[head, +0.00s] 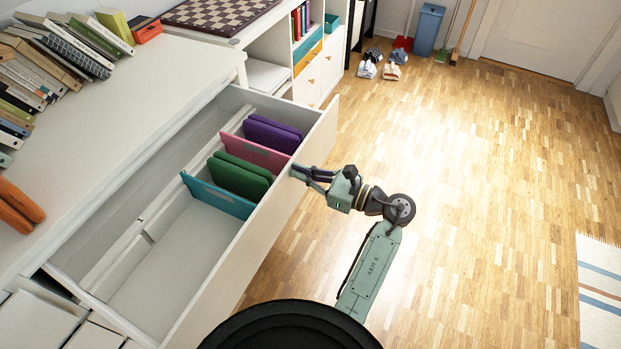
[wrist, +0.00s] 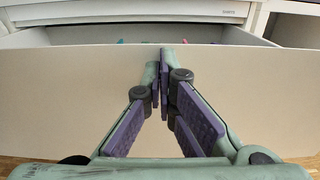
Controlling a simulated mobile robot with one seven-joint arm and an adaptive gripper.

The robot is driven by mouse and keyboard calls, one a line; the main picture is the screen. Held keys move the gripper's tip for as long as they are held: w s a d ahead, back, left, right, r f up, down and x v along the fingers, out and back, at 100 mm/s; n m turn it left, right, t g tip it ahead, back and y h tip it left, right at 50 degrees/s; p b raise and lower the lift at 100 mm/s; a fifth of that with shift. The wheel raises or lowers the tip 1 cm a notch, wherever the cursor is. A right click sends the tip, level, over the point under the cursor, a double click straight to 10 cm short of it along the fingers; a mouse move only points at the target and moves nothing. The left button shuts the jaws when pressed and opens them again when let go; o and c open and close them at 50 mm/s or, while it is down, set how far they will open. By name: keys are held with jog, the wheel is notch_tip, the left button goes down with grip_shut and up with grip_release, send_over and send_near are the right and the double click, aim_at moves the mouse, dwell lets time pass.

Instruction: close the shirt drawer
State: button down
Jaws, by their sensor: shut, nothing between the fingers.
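The shirt drawer (head: 168,325) stands pulled out of the white dresser (head: 110,100) in the head view. Inside it are a folded purple shirt (head: 272,134), a folded green shirt (head: 240,176), a pink divider (head: 254,153) and a teal divider (head: 217,196). The near part of the drawer is empty. My gripper (head: 296,172) is shut and empty at the outer face of the drawer front, near its top edge. In the wrist view my gripper (wrist: 164,60) points at the drawer front (wrist: 60,100), fingertips at its upper edge; whether they touch it is unclear.
Books (head: 60,50) and an orange item (head: 18,205) lie on the dresser top. A shelf unit with a chessboard (head: 220,15) stands behind. Shoes (head: 380,67), a blue bin (head: 428,30) and a broom are at the back. The wooden floor to the right is clear up to a striped rug (head: 600,290).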

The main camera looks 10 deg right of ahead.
jog(key=b, duration=0.6)
send_over(203, 151)
jog(key=shift+w+a+r, duration=0.1)
jog(key=shift+a+r, duration=0.05)
dwell(0.4)
